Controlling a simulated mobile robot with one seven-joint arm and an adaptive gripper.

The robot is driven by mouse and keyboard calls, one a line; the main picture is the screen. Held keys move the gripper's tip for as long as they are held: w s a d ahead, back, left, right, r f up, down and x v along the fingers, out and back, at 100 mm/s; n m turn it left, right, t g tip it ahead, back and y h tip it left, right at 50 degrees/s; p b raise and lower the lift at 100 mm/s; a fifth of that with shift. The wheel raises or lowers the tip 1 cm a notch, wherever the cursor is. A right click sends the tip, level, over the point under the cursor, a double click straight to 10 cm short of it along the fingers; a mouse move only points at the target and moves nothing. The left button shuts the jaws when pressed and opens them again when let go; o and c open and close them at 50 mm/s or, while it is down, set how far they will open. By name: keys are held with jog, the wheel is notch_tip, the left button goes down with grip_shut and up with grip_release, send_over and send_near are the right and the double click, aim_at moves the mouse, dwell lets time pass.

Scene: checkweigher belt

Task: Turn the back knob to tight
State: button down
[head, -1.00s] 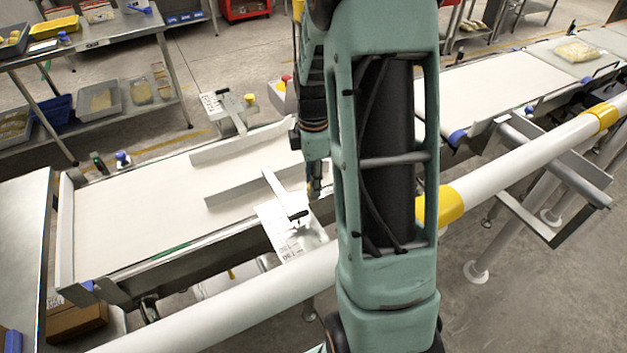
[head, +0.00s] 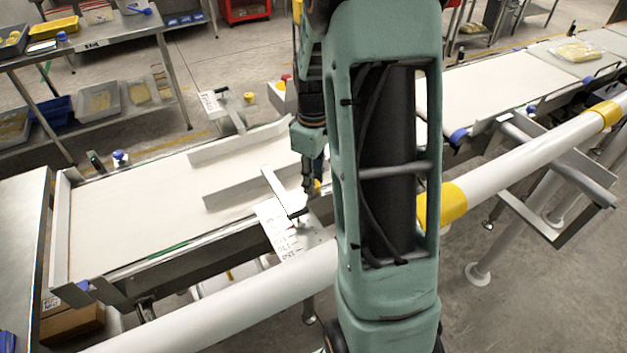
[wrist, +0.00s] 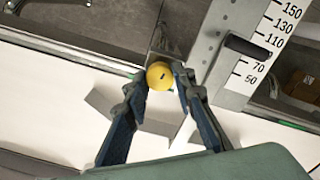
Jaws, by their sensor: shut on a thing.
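A round yellow knob (wrist: 159,75) with a short dark mark on its face sits between the fingers of my gripper (wrist: 160,84) in the wrist view. The gripper is shut on it. In the head view this knob (head: 317,186) is at the near side of the belt, beside the near scale plate (head: 271,218), partly hidden by my gripper (head: 309,187). Another yellow knob (head: 249,98) stands by the far scale plate (head: 211,101), away from my gripper. I cannot tell how tight either knob is.
A black-tipped pointer (wrist: 247,47) lies across the numbered scale near 70 to 110. Two guide rails (head: 235,187) stand on the white belt (head: 130,205). A white pipe rail (head: 225,305) runs along the near side.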

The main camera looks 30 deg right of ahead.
jog(key=m, duration=0.4)
jog(key=shift+m, duration=0.3)
jog(key=m, duration=0.3)
jog(key=shift+m+b, duration=0.35)
jog(key=shift+m, duration=0.05)
jog(key=m, duration=0.3)
jog(key=shift+m+p, duration=0.3)
jog(key=shift+m, duration=1.8)
jog(key=c, duration=1.6)
grip_release()
